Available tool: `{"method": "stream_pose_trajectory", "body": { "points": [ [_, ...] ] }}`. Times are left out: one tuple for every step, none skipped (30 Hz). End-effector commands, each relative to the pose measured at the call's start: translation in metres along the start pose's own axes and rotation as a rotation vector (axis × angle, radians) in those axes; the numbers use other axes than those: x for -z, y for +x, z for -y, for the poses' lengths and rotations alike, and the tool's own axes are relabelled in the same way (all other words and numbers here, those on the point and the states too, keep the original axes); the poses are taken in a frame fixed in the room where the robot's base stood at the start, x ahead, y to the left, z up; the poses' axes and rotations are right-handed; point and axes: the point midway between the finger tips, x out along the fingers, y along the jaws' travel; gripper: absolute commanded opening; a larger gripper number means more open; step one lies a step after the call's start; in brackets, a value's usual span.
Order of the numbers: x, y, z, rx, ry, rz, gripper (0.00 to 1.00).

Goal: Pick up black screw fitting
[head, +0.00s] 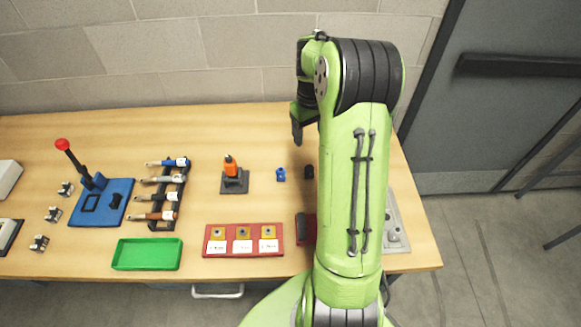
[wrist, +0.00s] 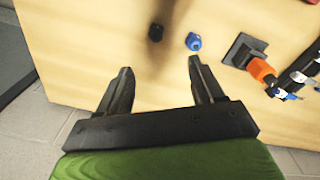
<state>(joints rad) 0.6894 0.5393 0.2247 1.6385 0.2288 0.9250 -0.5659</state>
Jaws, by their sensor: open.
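The black screw fitting (head: 309,172) is a small dark piece on the wooden table, just left of my green arm in the head view. In the wrist view the black fitting (wrist: 156,31) lies beyond my fingertips, partly in a dark shadow. My gripper (wrist: 158,68) is open and empty, its two dark fingers spread apart. In the head view my gripper (head: 297,132) hangs above the table, farther back than the fitting, with its fingers partly hidden.
A blue fitting (head: 281,174) lies left of the black one. An orange tool on a dark stand (head: 235,182) is farther left. A red tray with labelled squares (head: 243,253), a green tray (head: 147,268) and a tool rack (head: 168,204) also occupy the table.

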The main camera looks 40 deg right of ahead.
Motion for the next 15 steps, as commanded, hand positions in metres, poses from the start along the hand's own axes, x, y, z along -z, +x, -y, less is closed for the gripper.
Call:
{"method": "stream_pose_trajectory", "body": {
  "points": [
    [0.001,0.019,-0.012,0.017,0.013,0.016,0.67],
    [0.002,0.025,-0.017,0.023,0.016,0.020,0.67],
    [0.002,0.031,-0.021,0.029,0.017,0.024,0.67],
    [0.002,0.034,-0.022,0.032,0.017,0.026,0.67],
    [0.002,0.038,-0.023,0.033,0.018,0.027,0.67],
    [0.002,0.044,-0.023,0.034,0.018,0.028,0.67],
    [0.002,0.050,-0.023,0.035,0.018,0.030,0.67],
    [0.001,0.057,-0.022,0.035,0.018,0.030,0.67],
    [0.000,0.068,-0.022,0.036,0.018,0.032,0.67],
    [0.000,0.076,-0.021,0.035,0.018,0.031,0.67],
    [0.000,0.083,-0.021,0.035,0.018,0.031,0.67],
    [0.000,0.094,-0.020,0.036,0.017,0.031,0.67],
    [0.000,0.101,-0.020,0.036,0.017,0.032,0.67],
    [0.000,0.108,-0.020,0.035,0.017,0.030,0.67],
    [-0.001,0.117,-0.019,0.036,0.017,0.030,0.67]
  ]
}}
